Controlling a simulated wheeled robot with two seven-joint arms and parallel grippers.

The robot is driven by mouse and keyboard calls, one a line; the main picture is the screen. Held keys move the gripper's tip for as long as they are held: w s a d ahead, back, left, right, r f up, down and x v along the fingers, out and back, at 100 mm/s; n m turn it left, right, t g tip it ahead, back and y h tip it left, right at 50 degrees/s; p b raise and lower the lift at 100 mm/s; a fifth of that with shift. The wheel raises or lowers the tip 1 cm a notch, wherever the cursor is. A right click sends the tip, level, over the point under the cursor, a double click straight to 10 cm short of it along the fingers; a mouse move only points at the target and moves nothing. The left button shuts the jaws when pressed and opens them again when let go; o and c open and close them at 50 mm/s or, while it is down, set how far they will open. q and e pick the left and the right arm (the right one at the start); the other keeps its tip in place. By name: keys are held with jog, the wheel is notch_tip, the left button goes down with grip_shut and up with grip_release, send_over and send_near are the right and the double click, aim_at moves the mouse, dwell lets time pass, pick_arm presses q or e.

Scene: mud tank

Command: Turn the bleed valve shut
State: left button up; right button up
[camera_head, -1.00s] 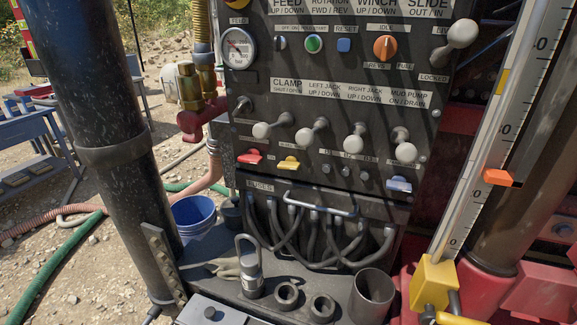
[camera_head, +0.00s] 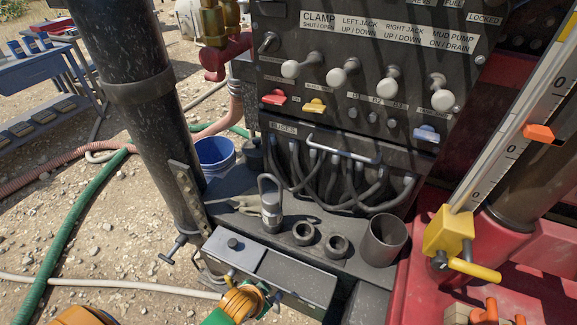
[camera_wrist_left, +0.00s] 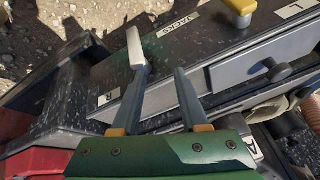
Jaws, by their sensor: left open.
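No label in view names the bleed valve. A grey box (camera_head: 302,272) stands at the bottom centre of the head view. The left wrist view shows its JACKS, L and R labels. In the head view the left gripper (camera_head: 250,298) is partly cut off. My right gripper is not in view.
A yellow block with a handle (camera_head: 450,232) stands under the scale at the right. A T-handle (camera_head: 170,256) sits by the black post (camera_head: 125,95). The lever panel (camera_head: 350,105) is behind the box. A blue bucket (camera_head: 214,157) and hoses (camera_head: 70,225) lie left.

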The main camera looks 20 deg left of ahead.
pick_arm(q)
jog(key=w+r+m+t, duration=0.3)
jog(key=w+r+t, duration=0.1)
jog(key=w+r, duration=0.7)
jog(key=m+t, duration=0.9)
send_near(312, 111)
jog(key=w, duration=0.2)
jog(key=shift+h, duration=0.3)
jog(key=w+p, duration=0.1)
jog(key=w, duration=0.6)
jog(key=shift+r+p, duration=0.15)
jog(key=shift+p, duration=0.25)
jog(key=shift+w, duration=0.3)
grip_shut()
